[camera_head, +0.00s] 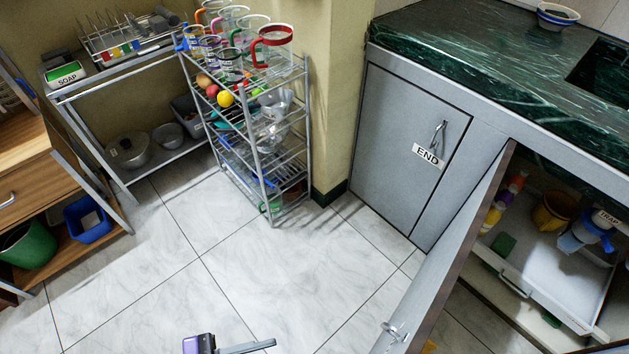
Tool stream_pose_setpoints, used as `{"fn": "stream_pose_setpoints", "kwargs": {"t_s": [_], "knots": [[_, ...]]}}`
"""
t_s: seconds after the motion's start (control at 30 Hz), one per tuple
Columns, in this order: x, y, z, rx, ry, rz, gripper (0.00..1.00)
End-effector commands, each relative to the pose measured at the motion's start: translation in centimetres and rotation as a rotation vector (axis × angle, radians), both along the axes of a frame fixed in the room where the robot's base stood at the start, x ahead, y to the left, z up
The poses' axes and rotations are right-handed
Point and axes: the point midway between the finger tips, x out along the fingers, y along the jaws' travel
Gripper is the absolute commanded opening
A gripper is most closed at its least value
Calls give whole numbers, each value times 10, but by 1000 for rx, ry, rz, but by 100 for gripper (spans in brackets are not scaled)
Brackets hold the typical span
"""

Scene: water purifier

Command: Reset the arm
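Part of what looks like my gripper or arm end (228,346) shows at the bottom edge, left of centre. It has a purple and black block and a grey bar pointing right. The rest is cut off by the frame, so I cannot see both fingers or anything held. It appears over the tiled floor (260,270), with no object visibly touching it.
An open cabinet door (445,265) juts out at right, beside a pulled-out drawer (540,285) holding bottles and containers. A wire rack (268,185) with mugs stands at the back centre. A metal shelf and wooden unit (25,150) stand left. Middle floor is clear.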

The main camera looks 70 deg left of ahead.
Motion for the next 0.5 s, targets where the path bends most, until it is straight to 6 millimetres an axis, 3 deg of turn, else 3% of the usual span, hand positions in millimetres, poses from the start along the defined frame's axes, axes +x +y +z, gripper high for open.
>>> {"fn": "stream_pose_setpoints", "kwargs": {"t_s": [0.27, 0.5], "knots": [[29, -38, -17, 77, 63, -13, 19], [44, -107, -29, 127, 138, -26, 19]]}}
